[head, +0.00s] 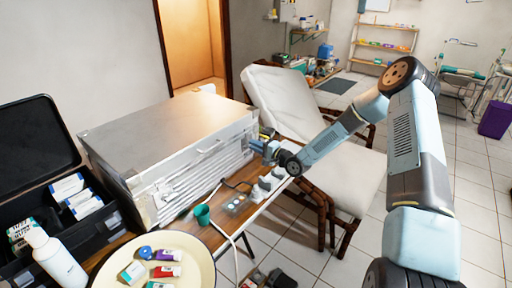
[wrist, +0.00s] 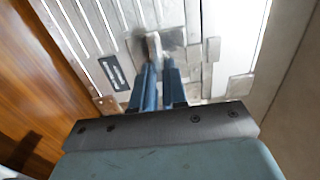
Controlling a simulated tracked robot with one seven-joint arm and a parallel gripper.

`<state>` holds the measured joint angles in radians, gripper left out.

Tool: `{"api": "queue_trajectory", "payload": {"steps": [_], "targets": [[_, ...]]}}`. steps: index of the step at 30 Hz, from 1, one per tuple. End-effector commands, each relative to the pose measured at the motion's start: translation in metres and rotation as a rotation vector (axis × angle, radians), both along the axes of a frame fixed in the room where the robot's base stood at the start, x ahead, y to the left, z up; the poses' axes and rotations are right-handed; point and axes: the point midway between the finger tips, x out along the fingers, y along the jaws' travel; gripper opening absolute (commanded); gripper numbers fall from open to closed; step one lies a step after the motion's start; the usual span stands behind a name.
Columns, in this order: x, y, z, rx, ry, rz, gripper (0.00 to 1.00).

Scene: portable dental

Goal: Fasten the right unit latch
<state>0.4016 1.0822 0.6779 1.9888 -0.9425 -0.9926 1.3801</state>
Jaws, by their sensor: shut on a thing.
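The dental unit (head: 175,135) is a large silver metal case standing on a wooden table. Its slatted front panel also shows in the wrist view (wrist: 100,35). My gripper (head: 264,143) is at the right end of the unit's front. In the wrist view, my gripper (wrist: 159,68) has its blue fingers close together on a small pale latch tab (wrist: 154,44) that stands out from the metal panel. A dark blurred patch lies around the tab. The fingertips hide part of the latch, so I cannot tell whether it is fastened.
A round cream tray (head: 196,262) with small boxes is at the front. An open black case (head: 105,215) stands left. A white reclining chair (head: 290,105) is behind my arm.

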Motion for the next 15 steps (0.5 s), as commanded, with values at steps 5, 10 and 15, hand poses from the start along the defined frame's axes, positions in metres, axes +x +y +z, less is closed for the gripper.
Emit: {"api": "queue_trajectory", "payload": {"steps": [5,10,15], "targets": [[0.0003,-0.0015,-0.0025,-0.003,0.005,-0.003,0.0],[0.0002,-0.0013,-0.002,-0.003,0.003,-0.003,0.29],[0.0,-0.0008,-0.0013,-0.002,0.003,-0.002,0.38]]}}
